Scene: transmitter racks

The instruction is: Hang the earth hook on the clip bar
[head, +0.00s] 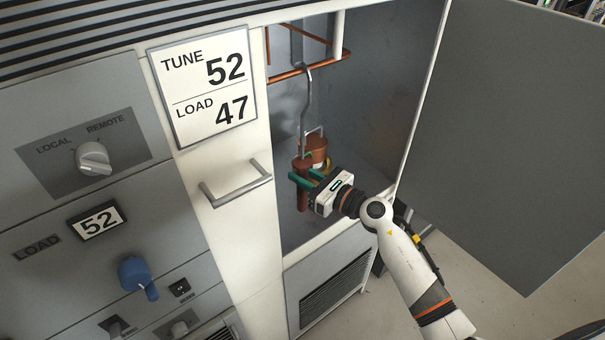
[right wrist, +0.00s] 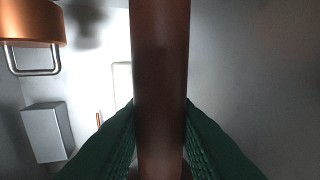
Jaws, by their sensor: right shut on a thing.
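The earth hook has a brown handle (head: 302,197) and a grey metal rod (head: 305,110) that curves over at the top. My right gripper (head: 303,181), with green fingers, is shut around the handle and holds the hook upright in the open cabinet. In the right wrist view the handle (right wrist: 160,80) stands between the fingers (right wrist: 160,140). A copper-coloured bar (head: 284,76), which looks like the clip bar, runs across the upper cabinet. The hook's curved end overlaps it in the head view; I cannot tell whether they touch. My left gripper is not in view.
A copper-coloured cylinder (head: 318,147) with a wire loop is just behind the handle, also at upper left in the right wrist view (right wrist: 30,22). The grey cabinet door (head: 500,120) stands open at right. A silver pull handle (head: 235,186) juts out at left.

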